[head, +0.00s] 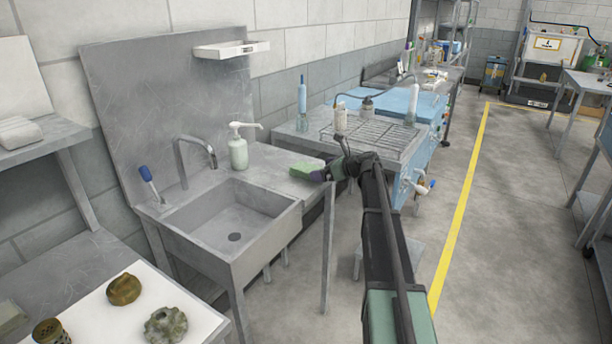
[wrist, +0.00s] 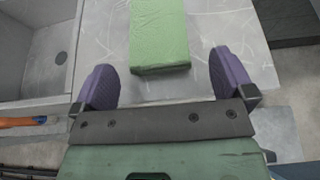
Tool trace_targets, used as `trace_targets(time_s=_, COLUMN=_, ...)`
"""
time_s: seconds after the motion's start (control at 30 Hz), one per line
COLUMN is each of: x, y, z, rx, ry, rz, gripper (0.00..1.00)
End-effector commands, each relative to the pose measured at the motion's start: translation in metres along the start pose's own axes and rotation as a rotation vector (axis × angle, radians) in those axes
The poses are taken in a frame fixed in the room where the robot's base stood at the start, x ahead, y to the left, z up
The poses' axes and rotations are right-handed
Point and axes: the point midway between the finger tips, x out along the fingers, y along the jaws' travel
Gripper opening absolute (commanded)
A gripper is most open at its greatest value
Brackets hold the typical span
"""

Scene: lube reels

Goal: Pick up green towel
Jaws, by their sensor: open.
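The green towel (head: 306,170) is a folded block lying on the grey counter to the right of the sink. In the wrist view the green towel (wrist: 159,36) lies ahead of the fingertips, roughly centred between them, with its near edge close to their line. My gripper (wrist: 164,72) is open, with a purple finger on each side and nothing held. In the head view my gripper (head: 322,174) is at the right end of the towel, and my arm partly hides the area behind it. I cannot tell the exact height of the fingers above the counter.
The sink basin (head: 235,217) is left of the towel, with a faucet (head: 193,158) and a soap pump bottle (head: 239,150) behind. A wire rack (head: 373,138) and a blue bottle (head: 302,98) stand on the bench beyond. The counter around the towel is bare.

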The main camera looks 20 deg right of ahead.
Motion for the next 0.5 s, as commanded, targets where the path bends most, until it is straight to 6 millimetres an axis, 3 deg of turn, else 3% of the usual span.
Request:
trace_targets(time_s=0.13, x=0.014, y=0.0, z=0.0, rx=-0.001, ry=0.001, rz=0.002, gripper=1.0)
trace_targets(time_s=0.3, x=0.047, y=-0.001, z=0.0, rx=-0.003, ry=0.001, rz=0.003, gripper=1.0)
trace_targets(time_s=0.5, x=0.051, y=0.0, z=0.003, rx=-0.001, ry=0.001, rz=0.0, gripper=1.0)
